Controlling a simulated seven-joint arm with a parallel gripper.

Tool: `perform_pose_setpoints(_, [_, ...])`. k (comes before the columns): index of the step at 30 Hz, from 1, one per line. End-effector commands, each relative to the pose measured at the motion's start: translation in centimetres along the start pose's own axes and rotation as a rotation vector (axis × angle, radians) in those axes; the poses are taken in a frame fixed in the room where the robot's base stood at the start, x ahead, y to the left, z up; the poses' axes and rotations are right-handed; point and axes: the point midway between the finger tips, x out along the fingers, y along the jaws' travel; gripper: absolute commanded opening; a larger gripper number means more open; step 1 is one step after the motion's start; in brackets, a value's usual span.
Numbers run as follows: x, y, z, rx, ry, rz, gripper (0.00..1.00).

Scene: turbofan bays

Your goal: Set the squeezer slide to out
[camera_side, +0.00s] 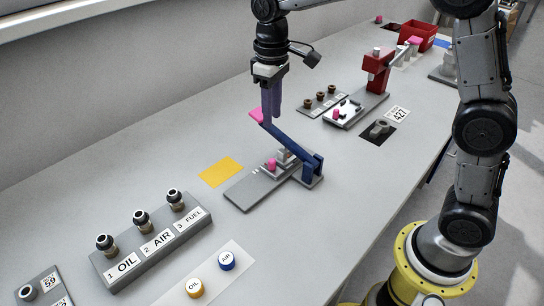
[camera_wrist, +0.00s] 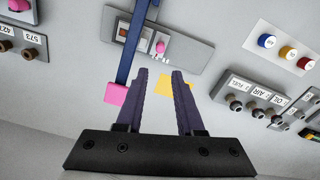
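The squeezer (camera_side: 248,192) is a grey base plate on the table with a dark blue lever (camera_side: 288,142) hinged at its right end. The lever is raised at a slant, and its free end carries a pink pad (camera_side: 256,116). A pink knob (camera_side: 271,164) stands on the squeezer's slide, below the lever; it also shows in the wrist view (camera_wrist: 160,46). Which slide position it is in, I cannot tell. My gripper (camera_side: 271,121) points down beside the pink pad. In the wrist view its purple fingers (camera_wrist: 160,73) are apart with nothing between them; lever and pad lie left of them.
A yellow sheet (camera_side: 221,172) lies left of the squeezer. A block with OIL, AIR and FUEL fittings (camera_side: 150,240) stands at front left. A red press (camera_side: 377,72) and a red bin (camera_side: 416,38) stand farther back.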

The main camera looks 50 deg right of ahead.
Motion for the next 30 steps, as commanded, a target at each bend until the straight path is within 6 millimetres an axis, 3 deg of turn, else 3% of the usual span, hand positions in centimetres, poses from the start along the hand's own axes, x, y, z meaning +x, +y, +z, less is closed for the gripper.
perform_pose_setpoints(5, [1.8,-0.1,0.1,-0.002,-0.006,-0.001,0.37])
perform_pose_setpoints(21, [11.7,-0.1,0.1,-0.001,-0.005,-0.001,0.37])
perform_pose_setpoints(30, [13.7,-0.1,0.1,-0.001,-0.001,0.0,0.37])
